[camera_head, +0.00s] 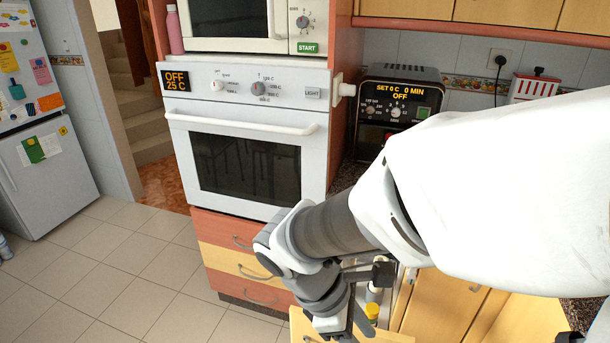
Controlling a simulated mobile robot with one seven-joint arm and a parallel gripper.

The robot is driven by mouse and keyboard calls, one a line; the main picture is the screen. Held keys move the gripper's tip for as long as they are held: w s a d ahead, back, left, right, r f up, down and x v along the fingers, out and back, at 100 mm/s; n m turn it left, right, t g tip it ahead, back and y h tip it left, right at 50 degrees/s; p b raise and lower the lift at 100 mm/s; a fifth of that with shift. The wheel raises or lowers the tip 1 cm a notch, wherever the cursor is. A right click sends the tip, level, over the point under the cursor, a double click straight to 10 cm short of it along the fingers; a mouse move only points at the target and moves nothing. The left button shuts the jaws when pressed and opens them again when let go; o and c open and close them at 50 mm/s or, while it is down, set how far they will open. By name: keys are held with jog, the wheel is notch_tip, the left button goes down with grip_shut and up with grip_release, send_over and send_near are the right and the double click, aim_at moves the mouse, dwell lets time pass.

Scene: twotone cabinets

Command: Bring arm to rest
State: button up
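My arm (335,225) reaches in from the right side of the picture and bends down at the bottom middle. My gripper (345,325) is at the bottom edge, over a light wood drawer front (390,337). Its fingertips are cut off or hidden, so I cannot tell whether it is open or shut. A small bottle with a yellow cap (372,311) and another pale item stand just right of it, apparently inside the pulled-out drawer.
A white oven (246,140) with a handle stands left of my arm, above closed drawers (238,262). A black toaster oven (395,105) is on the counter behind my arm. A fridge (45,160) stands far left.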

jog(key=d+r+m+t+y+p, duration=0.1)
jog(key=d+r+m+t+y, duration=0.1)
jog(key=r+m, duration=0.5)
jog(key=d+r+m+t+y+p, duration=0.1)
jog(key=d+r+m+t+y, duration=0.2)
jog(key=r+m, duration=0.3)
jog(key=m+t, duration=0.1)
jog(key=m, duration=0.1)
jog(key=shift+s+r+m+y, duration=0.3)
jog(key=shift+r+y, duration=0.1)
